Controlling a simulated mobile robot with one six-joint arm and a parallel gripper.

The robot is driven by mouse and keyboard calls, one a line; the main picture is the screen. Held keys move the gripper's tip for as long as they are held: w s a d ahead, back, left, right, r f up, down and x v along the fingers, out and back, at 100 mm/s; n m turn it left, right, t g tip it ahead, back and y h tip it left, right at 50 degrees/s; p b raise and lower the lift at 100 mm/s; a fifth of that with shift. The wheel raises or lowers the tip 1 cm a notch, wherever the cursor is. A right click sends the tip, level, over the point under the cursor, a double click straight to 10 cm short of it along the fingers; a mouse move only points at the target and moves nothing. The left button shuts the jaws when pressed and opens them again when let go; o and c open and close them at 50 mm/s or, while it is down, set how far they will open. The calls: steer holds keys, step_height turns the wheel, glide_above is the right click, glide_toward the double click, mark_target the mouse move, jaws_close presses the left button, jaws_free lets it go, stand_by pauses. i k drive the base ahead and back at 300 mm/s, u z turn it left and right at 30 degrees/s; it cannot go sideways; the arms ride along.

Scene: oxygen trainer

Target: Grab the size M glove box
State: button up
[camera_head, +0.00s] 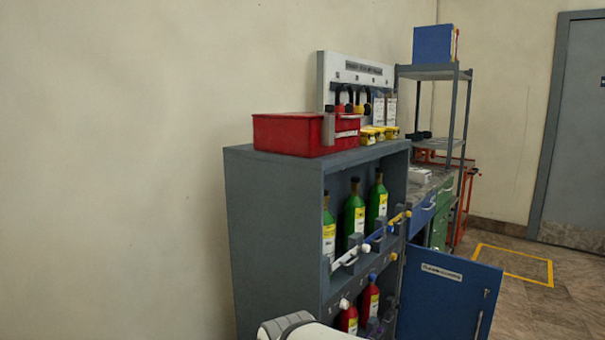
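I cannot make out any box marked size M in the head view. A small white object (421,176), perhaps a box, lies on the counter behind the grey cabinet; no label on it can be read. My gripper is not in view. Only a white, rounded part of my own arm shows at the bottom edge, in front of the cabinet.
A grey cabinet (273,200) holds green bottles (354,212) above red ones (369,299). Its blue door (447,293) stands open to the right. A red bin (290,134) sits on top. A metal rack (434,73) stands behind. Floor at the right is clear.

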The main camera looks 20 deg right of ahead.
mark_target(415, 175)
steer(key=z, duration=1.4)
